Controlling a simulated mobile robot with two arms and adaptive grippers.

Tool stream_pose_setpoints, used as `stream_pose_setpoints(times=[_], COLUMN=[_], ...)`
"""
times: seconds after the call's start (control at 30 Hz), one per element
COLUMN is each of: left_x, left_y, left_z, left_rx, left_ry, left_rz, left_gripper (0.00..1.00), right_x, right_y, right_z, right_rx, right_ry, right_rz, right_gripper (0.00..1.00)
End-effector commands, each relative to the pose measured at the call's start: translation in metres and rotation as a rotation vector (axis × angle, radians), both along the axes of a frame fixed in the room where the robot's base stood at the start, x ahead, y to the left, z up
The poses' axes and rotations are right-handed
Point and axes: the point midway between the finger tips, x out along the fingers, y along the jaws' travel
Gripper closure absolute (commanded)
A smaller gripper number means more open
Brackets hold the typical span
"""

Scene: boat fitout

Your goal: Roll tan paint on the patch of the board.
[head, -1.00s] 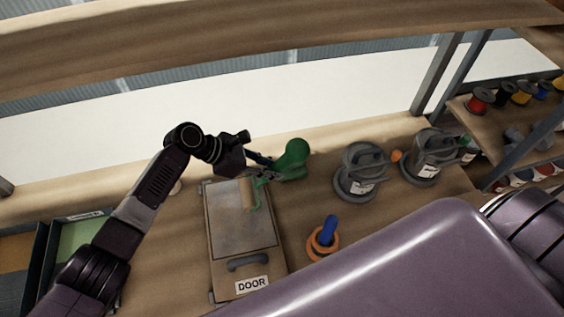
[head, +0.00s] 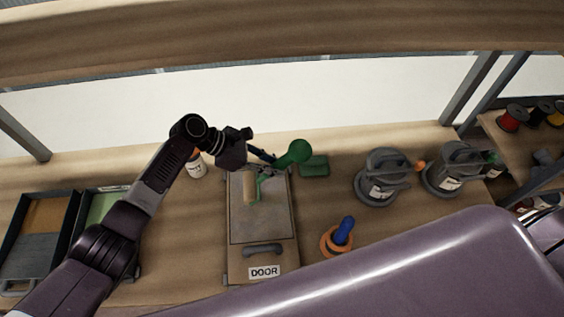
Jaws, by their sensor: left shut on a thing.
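The board (head: 288,258) lies on the bench, marked DOOR, with a grey handle near its front edge. A dull brown-grey patch (head: 268,225) with a thin dark outline covers much of it. My left gripper (head: 270,159) is shut on the green paint roller (head: 295,152) above the board's far end. The roller's tan sleeve (head: 249,187) is over the far left part of the patch; I cannot tell whether it touches. A tray with tan-brown paint (head: 48,214) is at the far left. My right gripper is not in view.
A tray with green paint (head: 101,207) is beside the tan one, partly behind my left arm. A white pot (head: 196,168) and a green block (head: 314,167) flank the board's far end. An orange ring with a blue handle (head: 337,238) and two grey cans (head: 380,180) are at right.

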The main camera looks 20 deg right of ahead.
Motion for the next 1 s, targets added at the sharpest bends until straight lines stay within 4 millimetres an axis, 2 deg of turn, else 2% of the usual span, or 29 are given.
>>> stream_pose_setpoints(times=[0.27,0.6,0.7,1.0], left_x=[0.000,0.008,0.009,0.009], left_y=[0.001,0.038,0.044,0.046], left_z=[0.001,0.000,0.000,-0.001], left_rx=[-0.001,-0.001,-0.002,-0.002], left_ry=[0.000,0.002,0.000,0.000], left_rz=[0.000,0.001,0.000,-0.001], left_gripper=[1.00,1.00,1.00,1.00], right_x=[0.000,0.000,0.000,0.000], right_y=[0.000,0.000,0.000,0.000], right_z=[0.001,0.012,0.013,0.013], right_rx=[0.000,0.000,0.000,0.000], right_ry=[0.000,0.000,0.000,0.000], right_rz=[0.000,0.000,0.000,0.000], right_gripper=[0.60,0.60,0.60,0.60])
